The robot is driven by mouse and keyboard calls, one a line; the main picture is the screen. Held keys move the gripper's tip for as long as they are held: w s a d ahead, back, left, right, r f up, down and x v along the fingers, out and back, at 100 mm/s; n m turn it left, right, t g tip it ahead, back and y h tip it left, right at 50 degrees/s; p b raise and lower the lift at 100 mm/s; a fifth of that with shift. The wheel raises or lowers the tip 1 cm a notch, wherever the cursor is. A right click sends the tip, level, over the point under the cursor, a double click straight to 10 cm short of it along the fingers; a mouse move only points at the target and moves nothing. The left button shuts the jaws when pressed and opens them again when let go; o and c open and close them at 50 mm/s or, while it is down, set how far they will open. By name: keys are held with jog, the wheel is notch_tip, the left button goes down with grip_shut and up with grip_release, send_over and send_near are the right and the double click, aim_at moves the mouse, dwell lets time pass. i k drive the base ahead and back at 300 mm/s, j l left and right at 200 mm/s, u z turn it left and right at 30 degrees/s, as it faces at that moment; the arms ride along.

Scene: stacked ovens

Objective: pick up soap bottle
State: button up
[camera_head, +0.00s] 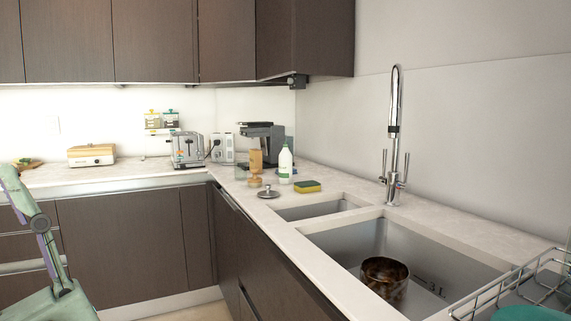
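The likely soap bottle (285,164) is a white bottle with a light-coloured cap. It stands upright on the counter near the corner, to the left of a yellow-and-dark sponge (307,187). Part of my arm, pale green, shows at the left edge, well away from the bottle. My gripper is not in view.
A peppermill-like item (255,161) and a round metal lid (268,193) are near the bottle. A coffee machine (262,138) and toaster (186,149) stand behind. The sink (352,240) holds a dark pot (384,279); a tall tap (394,130) and wire rack (510,288) are right.

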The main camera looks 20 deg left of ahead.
aim_at(284, 158)
jog(key=j+z, duration=0.25)
jog(key=z, duration=0.15)
jog(key=i+j+z, duration=0.1)
jog(key=j+z, duration=0.7)
jog(key=j, duration=1.15)
jog(key=k+j+z, duration=0.1)
jog(key=j, duration=0.35)
jog(key=k+j, duration=0.1)
jog(key=j, duration=0.4)
jog(key=k+j+z, duration=0.1)
jog(key=j, duration=0.4)
jog(key=k+j, duration=0.1)
jog(key=j, duration=1.55)
jog(key=i+j, duration=0.15)
jog(key=i, duration=0.45)
jog(key=i+j, duration=0.1)
jog(key=i, duration=0.55)
